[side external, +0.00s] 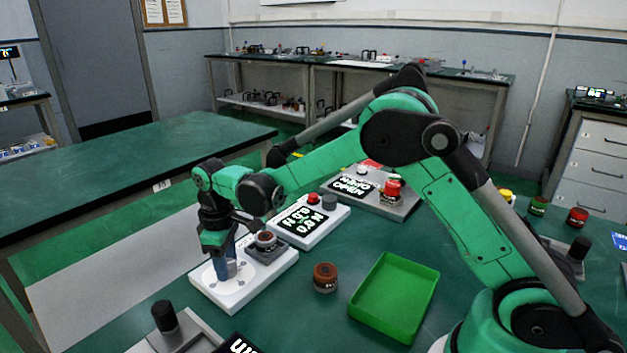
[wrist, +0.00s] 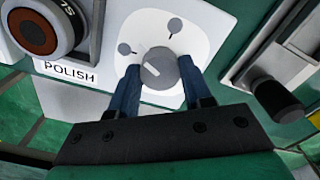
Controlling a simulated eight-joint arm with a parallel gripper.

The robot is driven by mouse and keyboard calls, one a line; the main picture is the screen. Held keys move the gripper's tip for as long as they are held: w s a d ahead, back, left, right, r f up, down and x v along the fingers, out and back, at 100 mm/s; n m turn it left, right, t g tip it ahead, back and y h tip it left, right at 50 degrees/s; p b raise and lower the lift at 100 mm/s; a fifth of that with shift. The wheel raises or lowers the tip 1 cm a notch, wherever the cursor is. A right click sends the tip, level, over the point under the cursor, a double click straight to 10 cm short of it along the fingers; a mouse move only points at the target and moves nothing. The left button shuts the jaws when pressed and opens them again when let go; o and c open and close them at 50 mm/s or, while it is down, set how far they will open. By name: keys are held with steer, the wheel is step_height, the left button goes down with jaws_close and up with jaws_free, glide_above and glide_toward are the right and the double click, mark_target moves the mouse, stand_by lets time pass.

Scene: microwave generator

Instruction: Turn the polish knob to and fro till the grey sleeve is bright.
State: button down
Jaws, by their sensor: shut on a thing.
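The grey polish knob (wrist: 158,68) sits on a white round dial on a white unit (side external: 258,283) labelled POLISH. My gripper (side external: 226,270) points down at it, and its blue fingers (wrist: 161,85) are shut on the knob's two sides. Two grey dots mark the dial.
A loose brown-topped round piece (side external: 325,277) stands on the green bench, left of an empty green tray (side external: 392,322). Behind are a display unit with a red button (side external: 313,198) and another with a larger red button (side external: 392,188). A black-knobbed unit (side external: 165,318) is in front.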

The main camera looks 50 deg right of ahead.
steer(key=shift+c, duration=1.8)
jaws_free()
steer(key=shift+r, duration=2.85)
